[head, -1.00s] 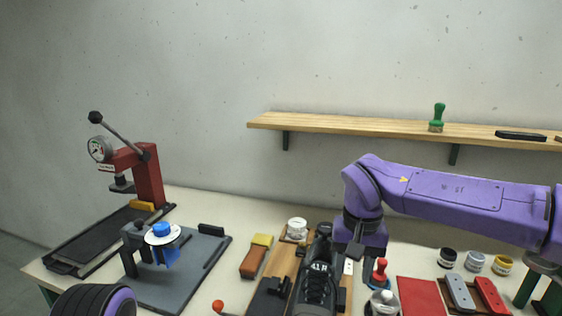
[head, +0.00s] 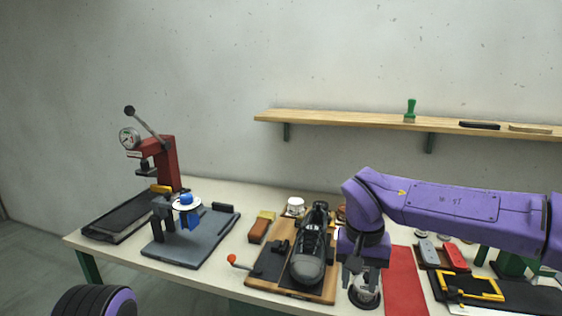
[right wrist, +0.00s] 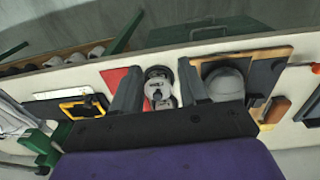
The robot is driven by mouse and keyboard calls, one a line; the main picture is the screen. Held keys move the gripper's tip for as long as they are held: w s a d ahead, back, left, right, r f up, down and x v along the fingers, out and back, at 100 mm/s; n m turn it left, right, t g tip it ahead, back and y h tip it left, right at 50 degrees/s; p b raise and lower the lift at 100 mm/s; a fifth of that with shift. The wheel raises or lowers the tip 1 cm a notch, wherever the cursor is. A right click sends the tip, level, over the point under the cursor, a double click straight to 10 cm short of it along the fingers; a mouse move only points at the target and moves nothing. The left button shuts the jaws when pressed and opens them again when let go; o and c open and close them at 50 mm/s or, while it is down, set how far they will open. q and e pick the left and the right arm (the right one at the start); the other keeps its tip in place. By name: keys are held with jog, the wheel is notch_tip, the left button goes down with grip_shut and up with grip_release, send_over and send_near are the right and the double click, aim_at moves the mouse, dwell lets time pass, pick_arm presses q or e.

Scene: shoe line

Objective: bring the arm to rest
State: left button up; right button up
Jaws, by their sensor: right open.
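My right gripper (head: 361,283) hangs down at the end of the purple arm, just right of the shoe board. Its jaws are open. In the right wrist view the two dark fingers (right wrist: 158,90) stand apart, with a round grey metal piece (right wrist: 157,82) showing between them. In the head view that round piece (head: 366,297) shows just below the fingers, partly covered by them; I cannot tell whether they touch. Only a dark and purple part of my left arm shows at the lower left, and its gripper is out of view.
A black shoe (head: 309,255) lies on the wooden board (head: 325,290) close left of the gripper. A red mat (head: 401,285) and a yellow-framed black tray (head: 505,297) lie to the right. A red press (head: 166,165) and a grey plate (head: 185,252) stand at left. A shelf (head: 350,120) runs behind.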

jog(key=s+d+f+m+t+h, duration=0.15)
jog(key=d+f, duration=0.25)
jog(key=f, duration=0.6)
jog(key=s+d+f+m+t+h, duration=0.1)
jog(key=s+d+f+h, duration=0.2)
jog(key=f, duration=0.6)
jog(key=s+d+f+m+t+h, duration=0.1)
jog(key=s+d+f+t+h, duration=0.2)
jog(key=f, duration=0.7)
pick_arm(q)
jog(key=shift+w+f, duration=0.15)
jog(key=shift+w, duration=0.2)
pick_arm(e)
jog(key=s+d+f+g+y, duration=0.1)
jog(key=s+f, duration=0.3)
jog(key=s, duration=0.6)
jog(key=s+d+f+g+y, duration=0.1)
jog(key=s+d+f+y, duration=0.2)
jog(key=s, duration=0.8)
notch_tip(320, 180, down, 2)
jog(key=shift+d+f+y, duration=0.15)
jog(key=shift+d+y, duration=0.05)
jog(key=shift+y, duration=0.15)
jog(key=shift+g, duration=0.25)
